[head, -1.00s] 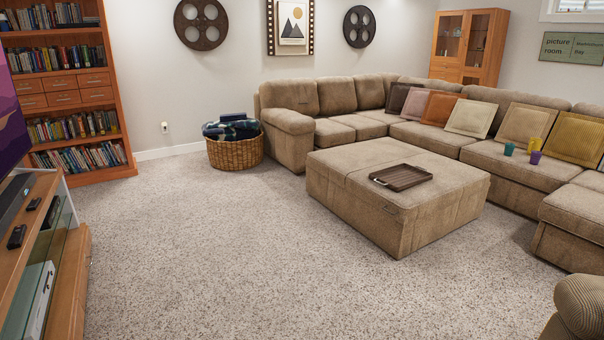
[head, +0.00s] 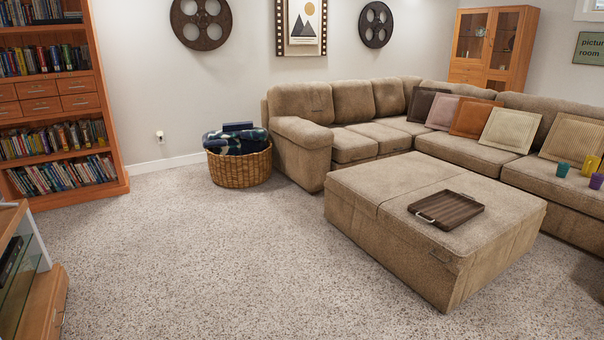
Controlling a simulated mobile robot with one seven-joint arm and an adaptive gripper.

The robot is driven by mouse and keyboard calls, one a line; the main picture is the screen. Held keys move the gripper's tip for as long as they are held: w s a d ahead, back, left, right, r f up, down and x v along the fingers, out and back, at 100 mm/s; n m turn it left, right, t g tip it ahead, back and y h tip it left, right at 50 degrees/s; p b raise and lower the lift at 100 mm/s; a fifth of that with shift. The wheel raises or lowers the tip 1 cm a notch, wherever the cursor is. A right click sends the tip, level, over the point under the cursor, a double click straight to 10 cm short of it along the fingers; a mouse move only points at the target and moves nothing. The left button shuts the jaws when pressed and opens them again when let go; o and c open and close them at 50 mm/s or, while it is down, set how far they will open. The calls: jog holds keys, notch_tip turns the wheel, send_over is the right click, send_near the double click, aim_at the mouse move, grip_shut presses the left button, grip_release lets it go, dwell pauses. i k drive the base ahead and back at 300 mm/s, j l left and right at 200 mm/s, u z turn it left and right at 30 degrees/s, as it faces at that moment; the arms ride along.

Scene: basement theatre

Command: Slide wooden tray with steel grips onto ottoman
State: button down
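The wooden tray (head: 447,209) is dark brown and slatted, with a pale steel grip showing at its left end. It lies flat on the right part of the ottoman's top, close to the front edge. The ottoman (head: 390,241) is a large tan fabric block with a seam across its top, standing on the carpet right of centre. My gripper and arm are not in the head view.
Open speckled carpet (head: 200,265) lies in front of the ottoman. A media stand (head: 45,305) is at the lower left, a bookcase (head: 112,100) behind it. A wicker basket (head: 240,168) with blankets stands beside the sectional sofa (head: 300,130). Several cups (head: 590,166) stand on the sofa seat.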

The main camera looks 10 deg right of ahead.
aim_at(447, 209)
jog(key=i+z, duration=0.25)
jog(key=i, duration=0.45)
jog(key=i+j+z, duration=0.25)
jog(key=i, duration=0.45)
jog(key=i+l+z, duration=0.1)
jog(key=i+z, duration=0.35)
jog(key=i, duration=0.15)
jog(key=i+j+z, duration=0.1)
jog(key=i+z, duration=0.35)
jog(key=i, duration=0.15)
jog(key=i+z, duration=0.35)
jog(key=i, duration=0.9)
